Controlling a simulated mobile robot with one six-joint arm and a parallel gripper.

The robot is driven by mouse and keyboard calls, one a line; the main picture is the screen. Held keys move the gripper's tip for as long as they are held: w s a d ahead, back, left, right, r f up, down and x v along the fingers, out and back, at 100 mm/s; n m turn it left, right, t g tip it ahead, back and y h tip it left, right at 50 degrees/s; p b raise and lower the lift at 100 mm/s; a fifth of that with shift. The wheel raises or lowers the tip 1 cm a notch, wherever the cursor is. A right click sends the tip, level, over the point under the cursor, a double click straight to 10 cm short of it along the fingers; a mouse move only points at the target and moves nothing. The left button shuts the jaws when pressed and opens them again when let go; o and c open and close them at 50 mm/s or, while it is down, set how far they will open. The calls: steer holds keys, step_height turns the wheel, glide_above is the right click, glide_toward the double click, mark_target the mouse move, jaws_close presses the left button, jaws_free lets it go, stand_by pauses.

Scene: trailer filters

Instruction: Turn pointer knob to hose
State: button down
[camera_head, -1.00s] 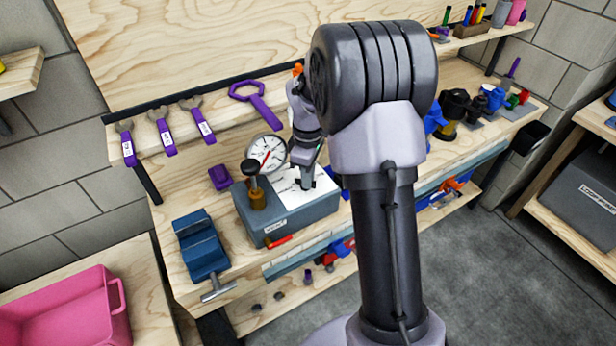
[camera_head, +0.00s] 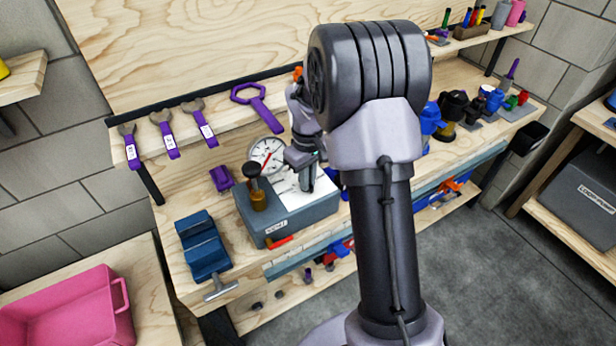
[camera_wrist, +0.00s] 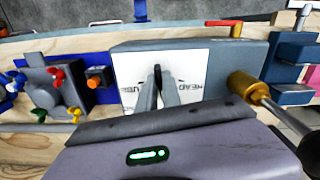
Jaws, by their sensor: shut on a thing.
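The pointer knob (camera_wrist: 157,70) is a dark piece on the white label plate (camera_wrist: 195,65) of a grey box. It is mostly hidden between my fingers. My gripper (camera_wrist: 159,88) is shut on it from above. The plate carries black lettering; "HEAD" reads on the right in the wrist view, and the left word is partly covered. I cannot read a hose mark or tell exactly where the pointer points. In the head view my gripper (camera_head: 306,182) stands over the plate on the grey box (camera_head: 300,220), and the knob is hidden.
A round gauge (camera_head: 267,153) and a brass valve with a dark handle (camera_head: 257,198) stand close to my gripper's left in the head view. A blue vise (camera_head: 203,246) is at the bench's left end. Purple wrenches (camera_head: 205,131) lie along the back.

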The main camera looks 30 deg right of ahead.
steer(key=m, duration=0.5)
steer(key=shift+a, duration=0.2)
steer(key=shift+a+m, duration=0.1)
steer(key=shift+m, duration=2.2)
steer(key=c, duration=1.5)
jaws_free()
